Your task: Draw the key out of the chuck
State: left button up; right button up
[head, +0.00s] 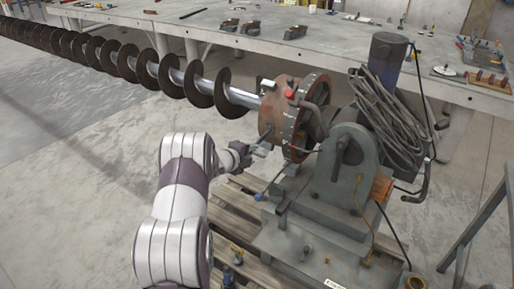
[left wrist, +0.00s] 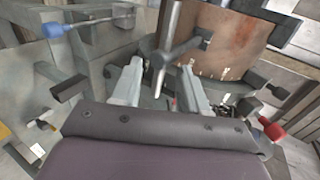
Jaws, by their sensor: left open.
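The chuck (head: 289,119) is a rusty brown disc at the near end of the auger, and its curved side fills the upper right of the left wrist view (left wrist: 235,45). The key (left wrist: 166,60) is a grey T-shape, with its stem running into the chuck and its crossbar standing nearly upright in the picture. In the head view it is small and hard to make out near the chuck's face. My left gripper (head: 262,148) is beside the chuck's lower left; its fingers (left wrist: 161,67) are apart, one on each side of the crossbar, with gaps showing. My right gripper is out of view.
The long auger (head: 195,82) runs from the chuck to the upper left. The grey machine stand (head: 335,190) is right of the chuck, above a wooden pallet (head: 232,205). A blue-tipped lever (head: 260,197) sticks out low. A workbench (head: 250,40) stands behind.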

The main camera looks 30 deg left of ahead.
pick_arm(q)
jog(key=shift+a, duration=0.1)
grip_shut()
jog(key=shift+s+a, duration=0.15)
jog(key=shift+s, duration=2.05)
